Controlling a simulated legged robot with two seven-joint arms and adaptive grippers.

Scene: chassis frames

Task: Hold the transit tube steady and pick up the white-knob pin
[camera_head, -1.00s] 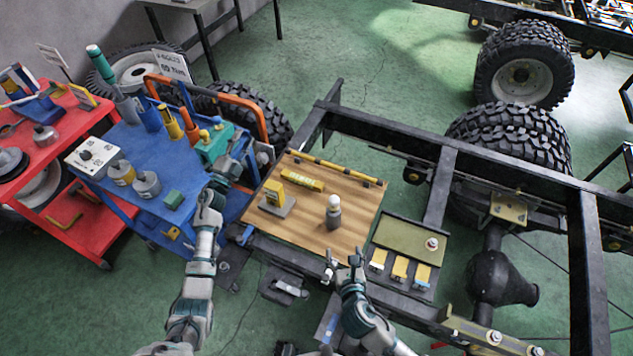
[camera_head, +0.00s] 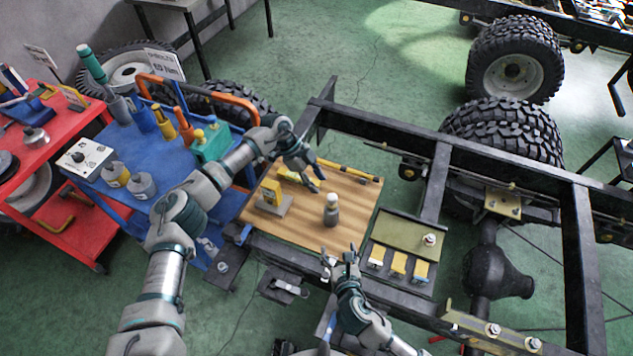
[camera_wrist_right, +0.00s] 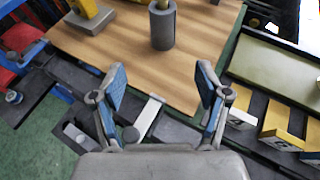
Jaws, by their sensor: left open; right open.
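A dark grey tube, which looks like the transit tube (camera_head: 331,217), stands upright on the wooden board. The white knob (camera_head: 332,198) of the pin shows at its top; the rest of the pin is mostly hidden in the tube. In the right wrist view the tube (camera_wrist_right: 162,30) is ahead of the fingers, its top near the frame's upper edge. My left gripper (camera_head: 315,172) is open and empty above the board, behind and left of the tube. My right gripper (camera_head: 340,257) is open and empty at the board's front edge, apart from the tube; its two fingers (camera_wrist_right: 160,80) are spread wide.
A yellow block on a grey base (camera_head: 271,196) stands left of the tube on the wooden board (camera_head: 300,232). A green tray (camera_head: 408,236) and yellow-and-white blocks (camera_head: 398,265) lie to the right. A blue cart (camera_head: 150,205) with tools stands left; black chassis rails surround the board.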

